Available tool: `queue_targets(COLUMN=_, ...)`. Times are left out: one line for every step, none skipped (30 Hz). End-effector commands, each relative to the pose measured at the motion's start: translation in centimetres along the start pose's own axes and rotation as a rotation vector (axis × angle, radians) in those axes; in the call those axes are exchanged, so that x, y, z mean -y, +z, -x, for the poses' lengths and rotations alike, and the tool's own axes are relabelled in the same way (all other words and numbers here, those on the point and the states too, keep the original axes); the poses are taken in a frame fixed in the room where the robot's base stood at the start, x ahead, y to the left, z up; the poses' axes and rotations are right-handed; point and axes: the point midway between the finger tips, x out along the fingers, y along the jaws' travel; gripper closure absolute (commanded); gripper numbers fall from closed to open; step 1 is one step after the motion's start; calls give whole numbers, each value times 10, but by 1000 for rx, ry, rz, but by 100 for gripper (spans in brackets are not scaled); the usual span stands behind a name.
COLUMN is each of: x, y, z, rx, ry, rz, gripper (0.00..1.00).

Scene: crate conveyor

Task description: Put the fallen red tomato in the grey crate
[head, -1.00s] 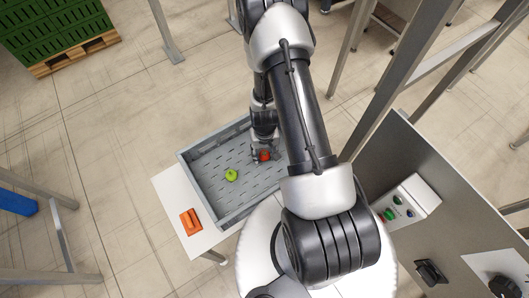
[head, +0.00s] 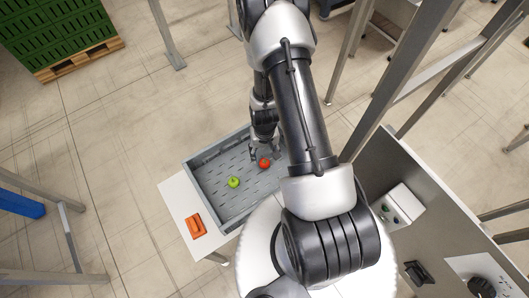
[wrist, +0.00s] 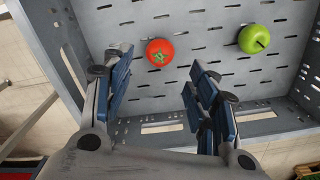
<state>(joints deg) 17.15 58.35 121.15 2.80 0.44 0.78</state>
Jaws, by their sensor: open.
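The red tomato (head: 265,162) lies on the slotted floor of the grey crate (head: 203,203). In the wrist view the tomato (wrist: 160,52) sits just beyond the fingertips, apart from both. My gripper (wrist: 158,72) is open and empty, with blue-padded fingers spread wide; in the head view my gripper (head: 262,150) is over the crate near the tomato, partly hidden by my arm. A green apple (head: 234,182) lies in the same crate, to the left of the tomato in the head view. The crate's right part is hidden by my arm.
The crate stands on a white table (head: 178,197), with an orange object (head: 195,225) beside it. A grey panel with buttons (head: 398,205) is at the right. Green crates on a pallet (head: 55,35) stand far left. Metal posts rise at the right.

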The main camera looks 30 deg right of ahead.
Motion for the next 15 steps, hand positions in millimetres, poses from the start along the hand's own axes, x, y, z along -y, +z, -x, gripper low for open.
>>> queue_targets(x=0, y=0, z=15, rx=-1, ry=0, rz=1, gripper=47)
queue_targets(x=0, y=0, z=20, rx=-1, ry=0, rz=1, gripper=47)
queue_targets(x=0, y=0, z=27, rx=-1, ry=0, rz=1, gripper=47)
queue_targets(x=0, y=0, z=32, rx=-2, ry=0, rz=2, gripper=47)
queue_targets(x=0, y=0, z=35, rx=-2, ry=0, rz=1, gripper=47)
queue_targets(x=0, y=0, z=39, rx=-2, ry=0, rz=0, gripper=47)
queue_targets(x=0, y=0, z=42, rx=-1, ry=0, rz=0, gripper=47)
queue_targets(x=0, y=0, z=44, rx=0, ry=1, rz=0, gripper=47)
queue_targets(x=0, y=0, z=46, rx=0, ry=1, rz=0, gripper=47)
queue_targets(x=0, y=0, z=48, rx=0, ry=1, rz=1, gripper=47)
queue_targets(x=0, y=-1, z=51, rx=-2, ry=1, rz=2, gripper=47)
queue_targets(x=1, y=-3, z=57, rx=-7, ry=0, rz=4, gripper=47)
queue_targets(x=2, y=-5, z=62, rx=-12, ry=0, rz=7, gripper=47)
queue_targets(x=4, y=-8, z=71, rx=-18, ry=0, rz=12, gripper=47)
queue_targets(x=7, y=-13, z=84, rx=-31, ry=-1, rz=20, gripper=47)
